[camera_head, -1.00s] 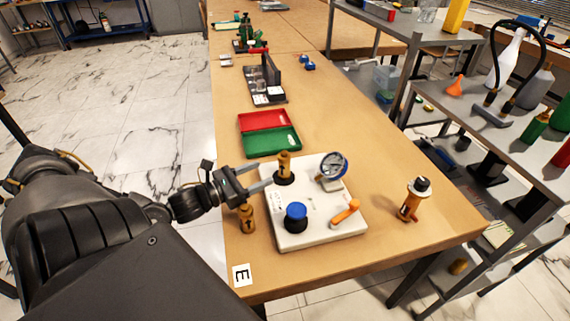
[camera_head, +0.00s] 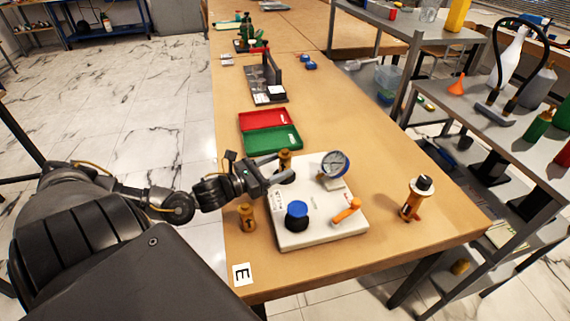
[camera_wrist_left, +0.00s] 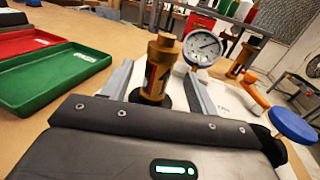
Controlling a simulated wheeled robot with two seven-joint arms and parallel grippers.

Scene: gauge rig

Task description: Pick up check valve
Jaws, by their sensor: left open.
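A brass cylindrical valve (camera_head: 285,157) with a dark label stands upright in a black socket on the white rig plate (camera_head: 318,232). It also shows in the left wrist view (camera_wrist_left: 157,75), between the two fingers of my left gripper (camera_head: 287,168). The gripper is open around its lower part, with a gap visible on each side. A second brass piece with a black arrow (camera_head: 246,218) stands on the table, left of the plate. I cannot tell from looks alone which one is the check valve. My right gripper is not in view.
The plate also carries a pressure gauge (camera_head: 335,165), a blue knob (camera_head: 296,214) and an orange lever (camera_head: 346,210). A brass and orange fitting (camera_head: 414,198) stands to the right. Red (camera_head: 265,120) and green (camera_head: 272,140) trays lie behind.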

